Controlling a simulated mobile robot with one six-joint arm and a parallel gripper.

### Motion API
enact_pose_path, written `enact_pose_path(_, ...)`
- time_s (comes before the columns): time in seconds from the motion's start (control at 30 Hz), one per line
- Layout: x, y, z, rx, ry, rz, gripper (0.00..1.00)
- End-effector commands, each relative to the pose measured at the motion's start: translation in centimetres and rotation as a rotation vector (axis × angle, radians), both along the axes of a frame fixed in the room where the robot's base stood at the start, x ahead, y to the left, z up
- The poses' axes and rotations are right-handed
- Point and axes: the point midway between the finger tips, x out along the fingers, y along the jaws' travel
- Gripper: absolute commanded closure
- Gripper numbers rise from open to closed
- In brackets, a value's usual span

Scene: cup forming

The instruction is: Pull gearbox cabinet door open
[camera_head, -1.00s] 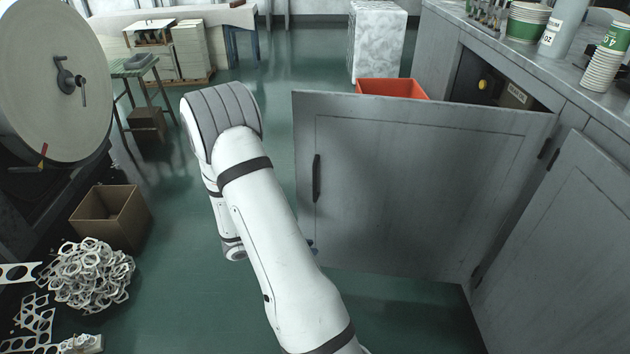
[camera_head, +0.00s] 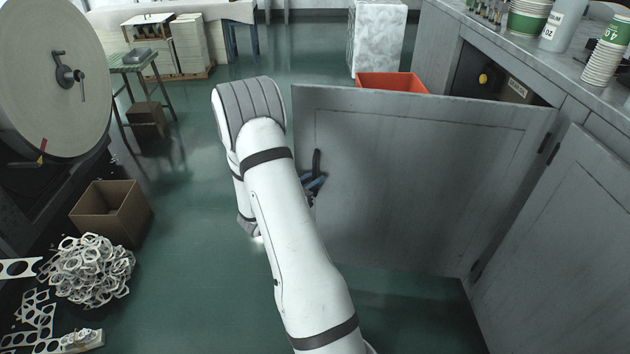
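The grey cabinet door (camera_head: 410,185) stands swung wide open, hinged at its right edge. Its dark vertical handle (camera_head: 317,163) is near the door's left edge. My gripper (camera_head: 316,184) shows as small blue and dark parts at the handle's lower end, beside my white arm. The arm hides most of it, so I cannot tell whether its fingers are open or touch the handle. The open cabinet (camera_head: 480,75) shows a dark inside with a yellow knob (camera_head: 484,78) behind the door's top edge.
An orange bin (camera_head: 392,82) stands behind the door. A second closed door (camera_head: 560,240) is at the right. Cups (camera_head: 606,55) stand on the countertop. The green floor between is clear.

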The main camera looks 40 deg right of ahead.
Motion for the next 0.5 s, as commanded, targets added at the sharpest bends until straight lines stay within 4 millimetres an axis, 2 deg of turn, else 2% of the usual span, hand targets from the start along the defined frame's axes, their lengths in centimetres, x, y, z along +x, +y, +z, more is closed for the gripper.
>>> enact_pose_path(0.1, 0.08, -0.67, -0.02, 0.000, 0.001, 0.000, 0.80)
enact_pose_path(0.37, 0.15, -0.70, 0.01, 0.001, 0.001, 0.002, 0.80)
enact_pose_path(0.5, 0.14, -0.69, 0.01, 0.001, 0.001, 0.002, 0.92)
